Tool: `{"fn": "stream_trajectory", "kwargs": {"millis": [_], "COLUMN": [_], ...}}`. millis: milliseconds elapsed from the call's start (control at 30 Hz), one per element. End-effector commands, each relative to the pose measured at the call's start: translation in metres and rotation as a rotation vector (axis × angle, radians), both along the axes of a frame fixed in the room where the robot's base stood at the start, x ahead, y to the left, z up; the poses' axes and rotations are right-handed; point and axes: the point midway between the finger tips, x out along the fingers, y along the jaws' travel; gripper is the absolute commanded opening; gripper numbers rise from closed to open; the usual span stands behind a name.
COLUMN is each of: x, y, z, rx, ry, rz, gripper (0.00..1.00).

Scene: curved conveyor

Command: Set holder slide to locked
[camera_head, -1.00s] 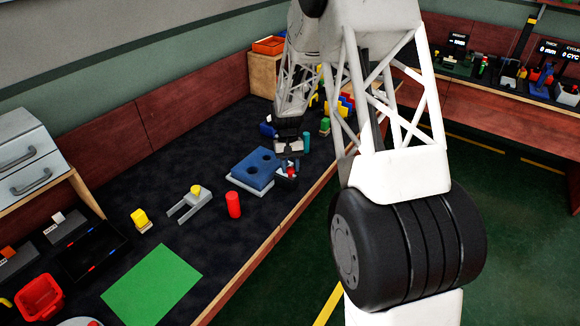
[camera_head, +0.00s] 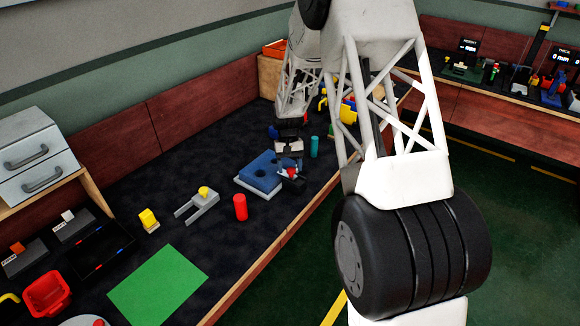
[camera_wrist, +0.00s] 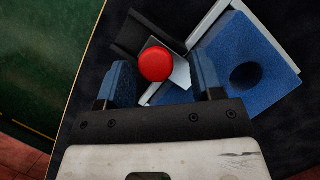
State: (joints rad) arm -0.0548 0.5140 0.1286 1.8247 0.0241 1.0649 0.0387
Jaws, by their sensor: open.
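The holder is a blue block (camera_head: 264,170) with round holes on a light grey base, lying on the dark bench. In the wrist view its blue block (camera_wrist: 246,66) fills the upper right and shows one hole. A round red knob (camera_wrist: 155,64) sits beside it on a grey and black slide part (camera_wrist: 140,36). My gripper (camera_wrist: 164,80) is open, with one blue-padded finger on each side of the knob. I see a gap on both sides. How far the fingertips are above the slide is hard to tell. In the head view my gripper (camera_head: 290,158) hangs at the holder's right end.
A teal cylinder (camera_head: 314,147) stands just right of my gripper. A red cylinder (camera_head: 240,207) and a grey forked part (camera_head: 198,205) with a yellow top stand nearer. A green mat (camera_head: 158,285) lies in front. The bench edge runs close along the right.

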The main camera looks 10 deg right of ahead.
Motion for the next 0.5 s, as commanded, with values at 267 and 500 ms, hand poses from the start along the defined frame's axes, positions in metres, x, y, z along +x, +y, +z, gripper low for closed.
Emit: {"fn": "stream_trajectory", "kwargs": {"millis": [267,500], "x": [0.003,0.013], "y": [0.0,0.0], "z": [0.008,0.032], "rx": [0.0,0.0], "ry": [0.001,-0.001], "rz": [0.0,0.0], "gripper": [0.6,0.6]}}
